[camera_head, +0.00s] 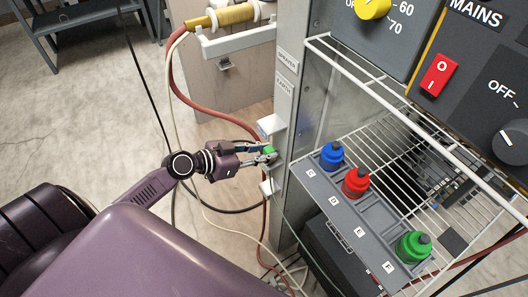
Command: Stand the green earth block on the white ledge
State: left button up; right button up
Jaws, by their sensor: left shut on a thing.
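My left gripper (268,154) is shut on the green earth block (270,150), of which only a small green part shows between the fingertips. The gripper is beside the grey upright post, below its labels. A small white ledge (271,125) sticks out from the post just above the fingertips. Another small white piece (266,187) is on the post below them. I cannot tell whether the block touches either one. My right gripper is not in view.
A wire shelf (440,150) holds a grey tray (335,215) with blue (332,154), red (356,181) and green (413,246) knobbed pieces. A control panel (490,70) is at upper right. Cables and a red hose (190,95) hang around the arm.

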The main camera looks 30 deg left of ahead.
pick_arm(q)
jog(key=shift+f+b, duration=0.35)
jog(key=shift+b, duration=0.2)
dwell(1.0)
jog(key=o, duration=1.1)
jog(key=v, duration=1.2)
